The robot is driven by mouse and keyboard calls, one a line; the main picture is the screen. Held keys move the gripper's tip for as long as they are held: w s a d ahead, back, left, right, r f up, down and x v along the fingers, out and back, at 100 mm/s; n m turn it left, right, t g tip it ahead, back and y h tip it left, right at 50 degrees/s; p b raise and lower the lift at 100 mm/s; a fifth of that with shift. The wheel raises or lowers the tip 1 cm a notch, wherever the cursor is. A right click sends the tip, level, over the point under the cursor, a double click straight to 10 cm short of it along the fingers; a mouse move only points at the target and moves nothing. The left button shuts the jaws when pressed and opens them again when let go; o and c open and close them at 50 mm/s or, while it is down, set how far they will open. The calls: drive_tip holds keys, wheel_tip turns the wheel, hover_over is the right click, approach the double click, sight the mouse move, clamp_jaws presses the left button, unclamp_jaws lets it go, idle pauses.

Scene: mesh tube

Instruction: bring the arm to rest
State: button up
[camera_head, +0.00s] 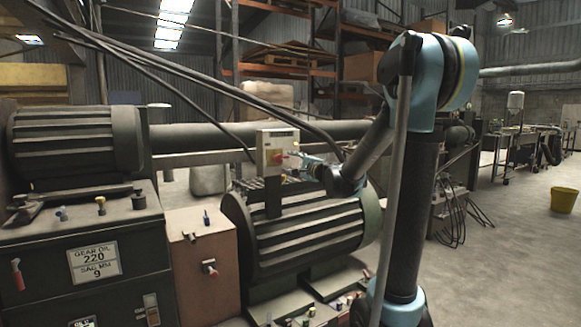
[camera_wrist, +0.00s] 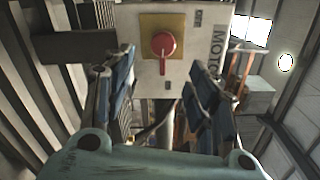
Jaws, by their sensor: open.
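My gripper (camera_head: 297,165) is at the front of a pale switch box (camera_head: 268,141) in the head view. In the wrist view, my gripper (camera_wrist: 162,88) has its two blue-padded fingers apart, with nothing between the pads. A red rotary knob (camera_wrist: 163,45) on a yellow plate (camera_wrist: 184,28) lies ahead of the gap between the fingers. The box face (camera_wrist: 205,50) carries the letters OFF and part of the word MOTOR. My arm reaches from the right toward the box. I cannot tell whether a fingertip touches the knob or box.
A large ribbed motor (camera_head: 310,235) stands below the box and my gripper. A dark cabinet (camera_head: 120,285) and a brown box (camera_head: 205,265) stand to the left. Black cables (camera_head: 170,65) cross above. Open floor (camera_head: 500,240) and a yellow bucket (camera_head: 563,200) are at right.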

drive_tip(key=shift+s+d, duration=0.1)
drive_tip(key=shift+s, duration=0.05)
drive_tip(key=s+d+f+n+g+h, duration=0.15)
drive_tip(key=s+f+n+g, duration=0.35)
drive_tip(key=s, duration=0.6)
drive_tip(key=s+d+f+n+g, duration=0.2)
drive_tip(key=s+f+n, duration=0.4)
drive_tip(key=s, duration=0.4)
drive_tip(key=s+d+f+n+g+h, duration=0.1)
drive_tip(key=s+d+f+g+h, duration=0.2)
drive_tip(key=s+d+f, duration=0.5)
drive_tip(key=s+d+f+n+g+h, duration=0.2)
drive_tip(key=s+d+f+h, duration=0.3)
drive_tip(key=s+d+f, duration=0.4)
drive_tip(key=s, duration=0.5)
drive_tip(key=shift+s+f+g, duration=0.15)
drive_tip(key=shift+s+g, duration=0.05)
drive_tip(key=shift+g, duration=0.2)
drive_tip(key=shift+d+h, duration=0.1)
drive_tip(key=shift+h, duration=0.15)
